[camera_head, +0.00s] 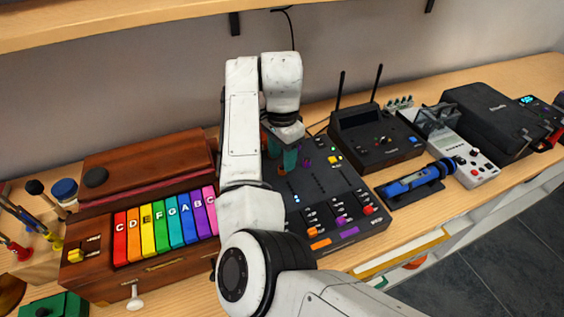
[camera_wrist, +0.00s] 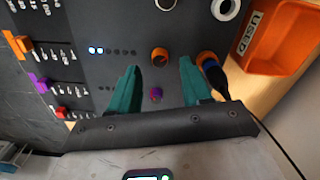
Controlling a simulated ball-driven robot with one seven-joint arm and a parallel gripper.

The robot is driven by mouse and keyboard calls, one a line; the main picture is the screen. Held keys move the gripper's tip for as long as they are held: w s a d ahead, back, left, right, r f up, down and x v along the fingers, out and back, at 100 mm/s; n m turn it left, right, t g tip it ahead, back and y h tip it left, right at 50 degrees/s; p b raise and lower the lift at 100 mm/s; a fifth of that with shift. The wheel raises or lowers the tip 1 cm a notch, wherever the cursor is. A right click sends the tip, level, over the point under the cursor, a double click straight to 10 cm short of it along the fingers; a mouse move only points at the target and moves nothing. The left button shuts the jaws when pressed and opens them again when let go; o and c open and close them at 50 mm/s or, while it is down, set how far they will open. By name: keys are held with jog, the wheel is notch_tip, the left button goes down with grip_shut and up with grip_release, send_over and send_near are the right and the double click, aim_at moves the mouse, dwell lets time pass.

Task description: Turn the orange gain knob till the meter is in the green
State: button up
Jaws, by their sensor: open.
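The orange gain knob (camera_wrist: 160,55) is on the dark mixer panel (camera_wrist: 140,20), seen in the wrist view. A row of small meter lights (camera_wrist: 112,51) lies to its left; two at the left end glow blue-white and the others are dark. My gripper (camera_wrist: 158,65) is open, its teal fingertips on either side of the knob with gaps to it. I cannot tell how far the tips are above the panel.
An orange jack (camera_wrist: 207,58) with a black plug and cable sits close to the right finger. A small purple knob (camera_wrist: 156,95) is between the fingers. A rainbow-keyed wooden instrument (camera_head: 150,265) stands left, a black receiver with antennas (camera_head: 375,140) right.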

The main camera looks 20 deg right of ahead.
aim_at(282, 168)
notch_tip(282, 168, up, 8)
jog(key=shift+f, duration=0.15)
dwell(0.7)
